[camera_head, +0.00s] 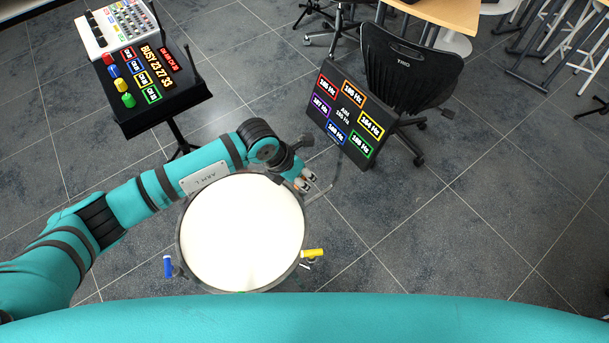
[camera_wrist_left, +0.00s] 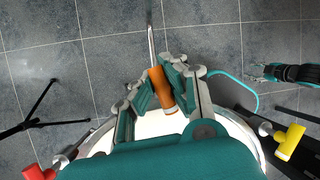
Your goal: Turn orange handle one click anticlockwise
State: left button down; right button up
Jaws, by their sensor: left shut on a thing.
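The orange handle (camera_wrist_left: 161,88) shows in the left wrist view, on a metal rod at the drum's edge. My left gripper (camera_wrist_left: 165,78) is shut on it, with a finger on each side. In the head view my left gripper (camera_head: 304,180) is at the upper right rim of the round drum (camera_head: 242,232) with a white top; there the orange handle is mostly hidden by the fingers. What seems to be my right gripper (camera_wrist_left: 268,72) shows at the right of the left wrist view, away from the drum; its jaws are too small to read.
Other handles around the drum are yellow (camera_head: 313,254), blue (camera_head: 167,266) and red (camera_wrist_left: 35,172). A black board with coloured frequency labels (camera_head: 345,118) stands at upper right, before a chair (camera_head: 410,70). A stand with a mixer and coloured knobs (camera_head: 145,75) is at upper left.

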pick_arm(q)
jog(key=shift+s+f, duration=0.15)
jog(key=shift+s, duration=0.05)
dwell(0.3)
jog(key=c, duration=1.3)
grip_release()
jog(key=shift+r, duration=0.2)
jog(key=shift+a+r, duration=0.15)
jog(key=shift+r, duration=0.15)
jog(key=v, duration=1.1)
jog(key=shift+s+r, duration=0.1)
jog(key=shift+s, duration=0.05)
